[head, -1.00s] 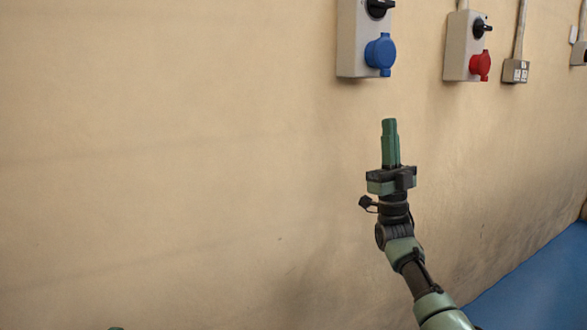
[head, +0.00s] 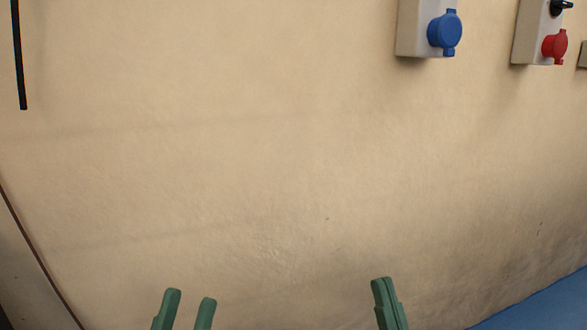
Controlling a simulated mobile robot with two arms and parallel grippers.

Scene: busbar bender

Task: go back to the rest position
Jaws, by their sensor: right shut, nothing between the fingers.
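My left gripper (head: 188,305) shows at the bottom of the head view, left of the middle. Its two green fingers are apart with nothing between them. My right gripper (head: 385,295) shows at the bottom, right of the middle. Its green fingers are together and hold nothing. Only the finger ends of both grippers are in view; the wrists and arms are below the frame. Both are in front of the plain wall, apart from any object.
The beige wall (head: 240,170) fills most of the view. A box with a blue socket (head: 444,33) and one with a red socket (head: 555,46) hang at the upper right. A black strip (head: 18,60) hangs at the upper left. A blue surface (head: 545,308) lies at the lower right.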

